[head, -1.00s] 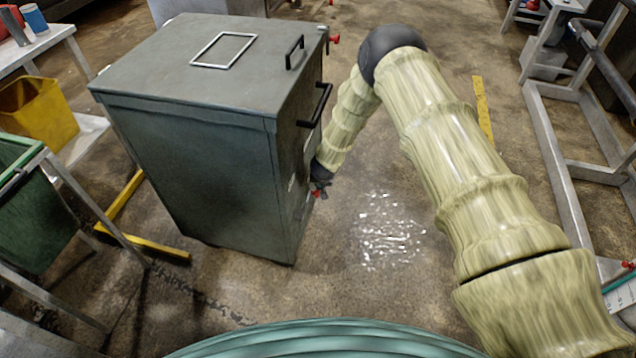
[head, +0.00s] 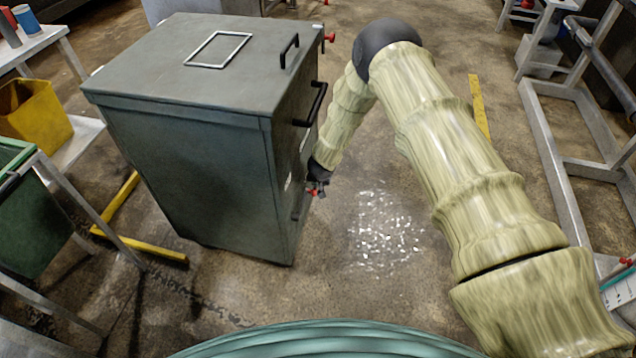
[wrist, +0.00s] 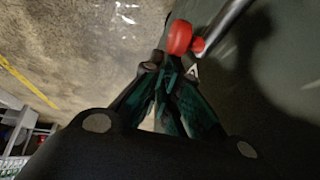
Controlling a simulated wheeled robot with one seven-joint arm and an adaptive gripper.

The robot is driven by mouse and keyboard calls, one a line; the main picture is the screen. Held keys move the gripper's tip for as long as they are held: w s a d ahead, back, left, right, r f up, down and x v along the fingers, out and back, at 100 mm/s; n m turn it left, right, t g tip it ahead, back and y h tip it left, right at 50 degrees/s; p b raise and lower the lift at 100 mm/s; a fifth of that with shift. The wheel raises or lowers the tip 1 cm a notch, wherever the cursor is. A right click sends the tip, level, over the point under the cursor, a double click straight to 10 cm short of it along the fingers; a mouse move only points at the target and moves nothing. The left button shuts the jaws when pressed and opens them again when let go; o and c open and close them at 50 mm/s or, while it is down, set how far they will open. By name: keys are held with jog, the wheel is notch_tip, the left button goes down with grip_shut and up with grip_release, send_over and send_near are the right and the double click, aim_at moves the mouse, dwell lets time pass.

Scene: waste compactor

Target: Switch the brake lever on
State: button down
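The brake lever (wrist: 180,37) shows in the wrist view as a metal rod with a red knob, beside the dark wall of the compactor (head: 190,150). In the head view its small red part (head: 312,191) shows low by the compactor's right side. My gripper (wrist: 171,68) has its fingers drawn together, with the red knob just past the tips and not between them. Whether the tips touch the knob, I cannot tell. In the head view my gripper (head: 319,190) is small and partly hidden by my wrist.
Black handles (head: 312,105) stick out of the compactor's right side above my gripper. Another red knob (head: 330,38) is at its far corner. Open floor (head: 385,225) lies to the right. A metal frame (head: 560,160) stands farther right.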

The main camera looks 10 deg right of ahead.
jog(key=v, duration=1.1)
jog(key=shift+s+f, duration=0.15)
jog(key=shift+s, duration=0.1)
jog(key=shift+a, duration=0.1)
